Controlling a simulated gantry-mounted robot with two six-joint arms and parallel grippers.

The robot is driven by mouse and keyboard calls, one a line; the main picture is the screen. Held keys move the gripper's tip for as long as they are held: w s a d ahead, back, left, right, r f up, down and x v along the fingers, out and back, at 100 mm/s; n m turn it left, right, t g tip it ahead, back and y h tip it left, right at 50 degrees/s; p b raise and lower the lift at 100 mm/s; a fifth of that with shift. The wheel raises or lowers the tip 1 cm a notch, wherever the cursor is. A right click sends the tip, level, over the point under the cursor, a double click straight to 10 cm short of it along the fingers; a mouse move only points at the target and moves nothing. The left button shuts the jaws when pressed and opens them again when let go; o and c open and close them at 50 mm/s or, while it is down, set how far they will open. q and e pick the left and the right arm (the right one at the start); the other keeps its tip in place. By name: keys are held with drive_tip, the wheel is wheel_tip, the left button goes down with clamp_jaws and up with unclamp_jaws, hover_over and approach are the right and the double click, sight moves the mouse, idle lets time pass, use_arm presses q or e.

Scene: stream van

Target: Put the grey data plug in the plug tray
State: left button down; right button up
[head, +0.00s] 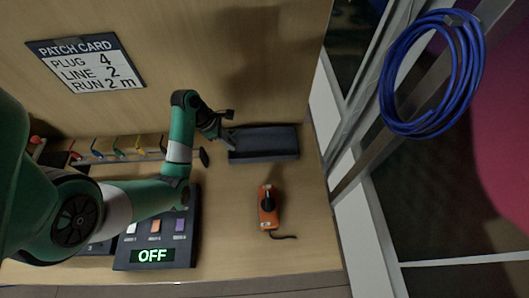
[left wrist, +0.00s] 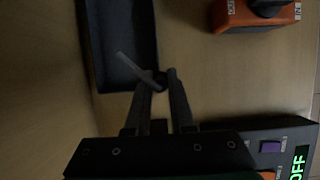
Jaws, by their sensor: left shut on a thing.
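The plug tray (head: 264,158) is a dark, shallow, rectangular tray on the wooden bench, right of centre in the head view. It also shows at the upper left in the left wrist view (left wrist: 103,40). My left gripper (head: 226,134) is at the tray's left end in the head view. In the left wrist view its fingertips (left wrist: 161,78) are closed on the grey data plug (left wrist: 134,67), a slim grey piece that slants over the tray's edge. I cannot tell whether the plug touches the tray. The tray looks empty otherwise. My right gripper is not in view.
An orange device with a black knob (head: 267,215) lies below the tray. A panel with a lit OFF sign (head: 153,256) stands left of it. A rack with several coloured plugs (head: 120,148) is behind my arm. A patch card (head: 85,63) and a blue cable coil (head: 394,108) are farther off.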

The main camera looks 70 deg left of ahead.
use_arm(q)
drive_tip(key=w+f+b, duration=0.3)
drive_tip(key=w, duration=0.1)
drive_tip(key=w+a+f+b, duration=0.1)
drive_tip(key=w+f+b, duration=0.2)
drive_tip(key=w, duration=0.1)
drive_tip(key=w+a+f+b, duration=0.1)
drive_tip(key=w+f+b, duration=0.2)
drive_tip(key=w+b, duration=0.1)
drive_tip(key=shift+w+a+f, duration=0.1)
drive_tip(key=shift+w+a, duration=0.15)
drive_tip(key=shift+w, duration=0.45)
drive_tip(key=f, duration=0.1)
drive_tip(key=f+b, duration=0.2)
drive_tip(key=shift+w+a+f, duration=0.1)
drive_tip(key=shift+w+f, duration=0.15)
drive_tip(key=shift+f, duration=0.2)
